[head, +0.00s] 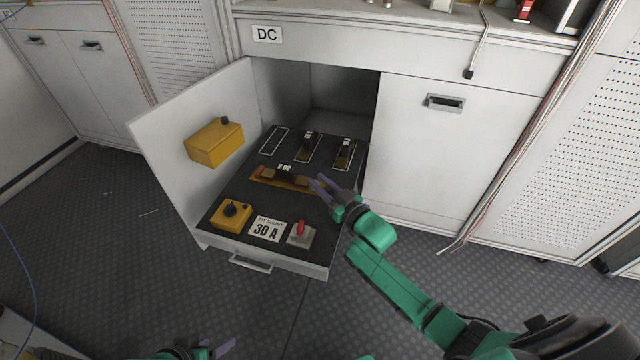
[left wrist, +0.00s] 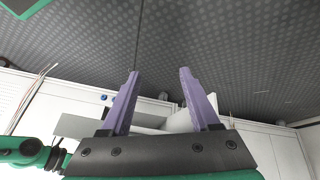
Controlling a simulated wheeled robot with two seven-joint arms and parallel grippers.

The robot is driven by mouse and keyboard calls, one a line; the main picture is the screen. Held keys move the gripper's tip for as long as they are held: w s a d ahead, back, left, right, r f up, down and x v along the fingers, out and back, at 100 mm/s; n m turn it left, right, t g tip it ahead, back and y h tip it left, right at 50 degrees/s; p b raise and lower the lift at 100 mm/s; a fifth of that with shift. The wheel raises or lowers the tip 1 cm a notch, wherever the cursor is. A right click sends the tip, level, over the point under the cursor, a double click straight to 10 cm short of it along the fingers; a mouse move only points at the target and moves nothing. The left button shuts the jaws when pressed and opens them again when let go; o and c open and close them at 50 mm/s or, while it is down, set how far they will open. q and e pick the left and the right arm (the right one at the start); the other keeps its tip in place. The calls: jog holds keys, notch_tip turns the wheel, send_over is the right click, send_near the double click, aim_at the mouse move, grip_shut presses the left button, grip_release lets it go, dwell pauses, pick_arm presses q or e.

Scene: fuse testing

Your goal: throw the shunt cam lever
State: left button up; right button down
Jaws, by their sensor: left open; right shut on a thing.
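An open drawer (head: 225,237) under the DC cabinet holds the shunt fittings. A flat brass shunt bar (head: 285,179) with dark blocks on it lies across its middle. A small grey base (head: 301,240) with an upright red lever (head: 300,227) stands at the front right; I cannot tell for sure that it is the shunt cam lever. My right gripper (head: 319,186) is shut at the bar's right end, its fingertips partly covering that end. My left gripper (head: 222,346) is low at the front, away from the drawer. It is open and empty in the left wrist view (left wrist: 158,75).
A label reading 30 A (head: 267,229) lies between the red lever and a yellow box with a black knob (head: 231,213). Another yellow box (head: 214,143) is on the drawer's left panel. Black holders (head: 309,145) stand at the back. The floor in front is clear.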

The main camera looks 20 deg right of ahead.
aim_at(330, 192)
jog(key=c, duration=0.7)
grip_release()
jog(key=shift+w, duration=0.1)
pick_arm(q)
jog(key=s+a+r+g+y+p, duration=0.2)
jog(key=s+a+r, duration=0.1)
jog(key=a+r, duration=0.1)
pick_arm(e)
jog(key=v, duration=0.6)
jog(key=shift+r, duration=0.1)
pick_arm(q)
jog(key=shift+n+g, duration=0.4)
jog(key=shift+g, duration=0.1)
jog(key=f+p, duration=0.1)
jog(key=f, duration=0.1)
jog(key=a+f+p, duration=0.1)
jog(key=f, duration=0.1)
jog(key=shift+a+f, duration=0.1)
jog(key=shift+f, duration=0.15)
pick_arm(e)
jog(key=v, duration=0.8)
jog(key=shift+s, duration=0.3)
jog(key=shift+c, duration=0.3)
